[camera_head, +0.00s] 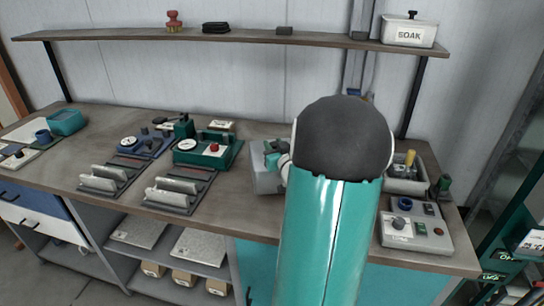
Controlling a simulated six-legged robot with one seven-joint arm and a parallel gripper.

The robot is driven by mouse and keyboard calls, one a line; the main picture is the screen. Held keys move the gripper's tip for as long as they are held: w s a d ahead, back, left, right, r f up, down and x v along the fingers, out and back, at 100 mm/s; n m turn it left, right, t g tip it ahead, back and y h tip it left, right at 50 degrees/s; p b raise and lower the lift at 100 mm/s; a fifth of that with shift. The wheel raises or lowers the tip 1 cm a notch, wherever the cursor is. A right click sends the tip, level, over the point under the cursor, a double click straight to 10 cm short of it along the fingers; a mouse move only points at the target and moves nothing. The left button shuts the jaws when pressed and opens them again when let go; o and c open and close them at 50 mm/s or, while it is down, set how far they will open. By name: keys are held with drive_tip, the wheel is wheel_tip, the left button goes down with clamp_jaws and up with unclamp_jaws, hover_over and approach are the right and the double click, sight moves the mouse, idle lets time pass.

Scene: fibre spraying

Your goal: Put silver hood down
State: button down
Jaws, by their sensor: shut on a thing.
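My teal arm with its dark rounded joint fills the right middle of the head view and hides much of the bench behind it. My gripper (272,157) shows only in part, small and teal, just left of the dark joint. It is shut on the silver hood (266,182), a grey boxy thing at the bench's middle, partly hidden by my arm. The hood is at bench level; I cannot tell whether its underside touches the top. The fingertips are too small to make out.
The wooden bench (115,195) holds a green device (208,152), a blue device (142,145) and two grey racks (104,179) to the left. A control box (416,228) and a grey bin (407,187) stand right. A shelf (250,38) with a SOAK box (409,32) runs above.

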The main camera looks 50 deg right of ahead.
drive_tip(key=shift+w+d+f, duration=0.25)
drive_tip(key=shift+w+f, duration=0.15)
drive_tip(key=shift+f, duration=0.1)
drive_tip(key=shift+w+d+f, duration=0.2)
drive_tip(key=shift+w+f, duration=0.15)
drive_tip(key=shift+f, duration=0.15)
drive_tip(key=shift+w+f, duration=0.1)
drive_tip(key=shift+f, duration=1.65)
drive_tip(key=c, duration=1.1)
unclamp_jaws()
drive_tip(key=v, duration=1.2)
drive_tip(key=shift+w, duration=0.1)
